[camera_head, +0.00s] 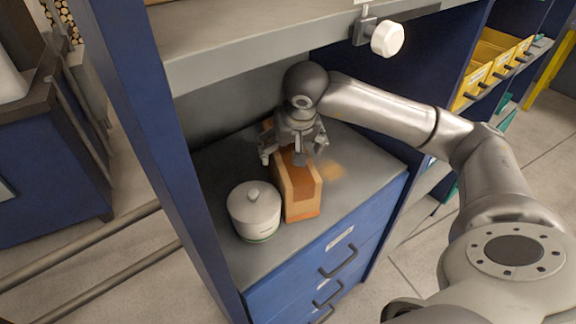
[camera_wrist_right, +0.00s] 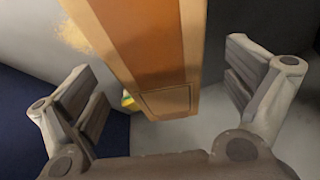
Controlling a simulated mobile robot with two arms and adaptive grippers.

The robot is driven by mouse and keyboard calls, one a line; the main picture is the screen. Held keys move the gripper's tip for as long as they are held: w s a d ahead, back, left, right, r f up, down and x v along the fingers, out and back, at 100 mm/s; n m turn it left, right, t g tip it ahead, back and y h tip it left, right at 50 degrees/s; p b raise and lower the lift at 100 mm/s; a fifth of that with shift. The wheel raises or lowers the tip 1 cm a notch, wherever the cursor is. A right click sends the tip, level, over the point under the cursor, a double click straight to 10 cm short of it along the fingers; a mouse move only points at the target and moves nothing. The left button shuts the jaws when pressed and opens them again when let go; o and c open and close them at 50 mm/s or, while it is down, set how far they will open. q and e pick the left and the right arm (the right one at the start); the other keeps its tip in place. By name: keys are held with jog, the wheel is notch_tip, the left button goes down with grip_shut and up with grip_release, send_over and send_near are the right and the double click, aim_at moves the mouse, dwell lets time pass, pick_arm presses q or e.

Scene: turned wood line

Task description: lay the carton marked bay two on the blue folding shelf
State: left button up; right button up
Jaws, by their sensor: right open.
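An orange-brown carton (camera_head: 298,192) stands on the grey top of a blue drawer cabinet (camera_head: 262,262) in the head view. I cannot read any bay marking on it. My right gripper (camera_head: 293,155) is above the carton, fingers spread to either side of it. In the right wrist view the carton (camera_wrist_right: 150,50) runs between the open fingers of the right gripper (camera_wrist_right: 165,105), with a gap on both sides. Nothing is held. My left gripper is not in view. I cannot make out a blue folding shelf for certain.
A white lidded jar (camera_head: 255,211) stands close to the carton's left side. A grey shelf board (camera_head: 260,50) with a white knob (camera_head: 387,38) hangs above the arm. A blue post (camera_head: 140,130) stands at left. Yellow bins (camera_head: 490,65) sit on a rack at right.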

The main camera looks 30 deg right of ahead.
jog(key=shift+x, duration=1.9)
jog(key=c, duration=1.4)
jog(key=shift+d, duration=0.1)
jog(key=shift+c, duration=0.2)
